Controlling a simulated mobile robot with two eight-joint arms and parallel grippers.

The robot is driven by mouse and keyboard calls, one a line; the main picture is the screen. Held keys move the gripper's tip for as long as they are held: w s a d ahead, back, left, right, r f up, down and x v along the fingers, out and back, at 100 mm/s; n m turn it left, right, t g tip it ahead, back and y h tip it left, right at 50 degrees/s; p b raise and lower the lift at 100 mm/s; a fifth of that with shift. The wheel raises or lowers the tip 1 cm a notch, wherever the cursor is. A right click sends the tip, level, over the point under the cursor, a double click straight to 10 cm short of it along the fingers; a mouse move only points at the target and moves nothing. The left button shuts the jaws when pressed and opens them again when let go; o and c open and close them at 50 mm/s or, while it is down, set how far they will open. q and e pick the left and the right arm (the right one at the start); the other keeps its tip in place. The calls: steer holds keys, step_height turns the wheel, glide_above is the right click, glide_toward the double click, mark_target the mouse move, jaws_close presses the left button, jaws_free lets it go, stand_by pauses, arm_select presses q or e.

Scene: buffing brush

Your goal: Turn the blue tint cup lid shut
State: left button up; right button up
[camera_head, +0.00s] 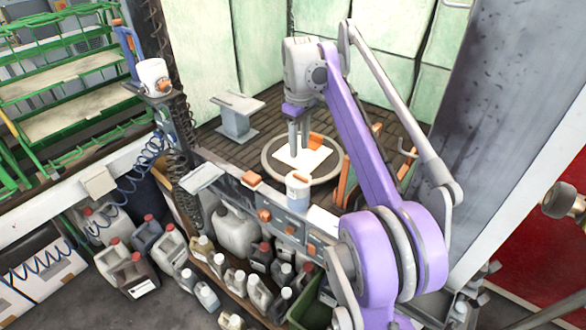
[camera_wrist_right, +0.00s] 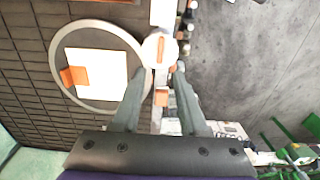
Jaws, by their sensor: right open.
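A small cup (camera_head: 297,190) with a pale blue body and a white top stands on the front ledge of the work bay in the head view. In the right wrist view its round white lid (camera_wrist_right: 152,55) with an orange bar across it shows just ahead of my fingertips. My right gripper (camera_head: 298,147) is open and empty, its fingers pointing down behind and above the cup. In the right wrist view the right gripper (camera_wrist_right: 159,70) has its two fingers apart, with the lid between and beyond their tips. My left gripper is not in view.
A white sheet with an orange block lies inside a grey ring (camera_head: 268,153) behind the cup. An orange block (camera_head: 252,178) sits on the ledge to its left. A white mug-like container (camera_head: 154,76) stands farther left. Several jugs (camera_head: 238,232) stand below the ledge.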

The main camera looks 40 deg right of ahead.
mark_target(299, 175)
step_height(299, 175, down, 9)
steer(key=shift+r+b, duration=0.1)
steer(key=shift+b, duration=0.3)
jaws_close()
